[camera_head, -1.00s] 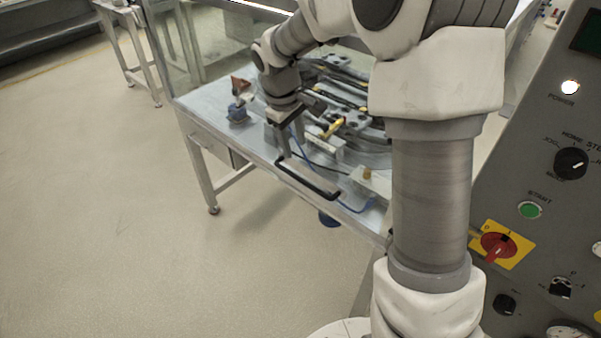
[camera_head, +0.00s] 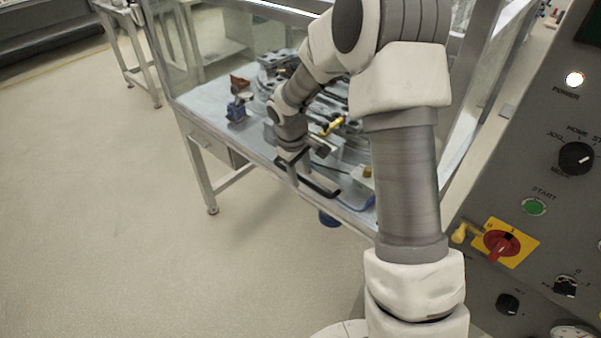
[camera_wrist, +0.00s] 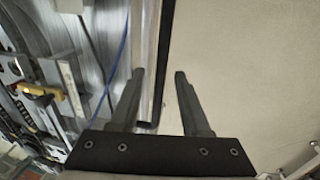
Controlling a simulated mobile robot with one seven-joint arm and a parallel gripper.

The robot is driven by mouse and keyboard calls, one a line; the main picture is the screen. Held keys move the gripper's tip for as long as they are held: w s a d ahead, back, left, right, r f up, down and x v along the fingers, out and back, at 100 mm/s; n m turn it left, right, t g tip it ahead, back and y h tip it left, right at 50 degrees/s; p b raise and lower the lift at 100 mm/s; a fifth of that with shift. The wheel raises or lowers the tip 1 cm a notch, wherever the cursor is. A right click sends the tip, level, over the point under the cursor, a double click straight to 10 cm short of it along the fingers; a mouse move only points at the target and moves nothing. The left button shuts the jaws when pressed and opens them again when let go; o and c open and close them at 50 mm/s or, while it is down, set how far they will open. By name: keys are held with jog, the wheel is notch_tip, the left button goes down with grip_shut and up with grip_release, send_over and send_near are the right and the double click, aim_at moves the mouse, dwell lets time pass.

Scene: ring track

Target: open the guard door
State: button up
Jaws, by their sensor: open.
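The guard door (camera_head: 228,72) is a clear pane in a metal frame at the front of a work table, and it looks closed. Its black bar handle (camera_head: 322,189) shows low at the table's front edge. My gripper (camera_head: 293,178) is at the left part of this handle, pointing down. In the wrist view my gripper (camera_wrist: 160,75) is open, and the black handle (camera_wrist: 165,55) runs lengthwise between its two fingers, beside a pale rail. The fingers look clear of the bar on both sides. I cannot tell how deep the bar sits between them.
A grey control panel (camera_head: 550,215) with knobs and a red switch on yellow stands close at the right. Fixtures with a yellow clamp (camera_head: 333,125) and a small blue item (camera_head: 237,112) are behind the pane. The floor (camera_head: 110,240) at left is clear.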

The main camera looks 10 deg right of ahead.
grip_shut()
dwell(1.3)
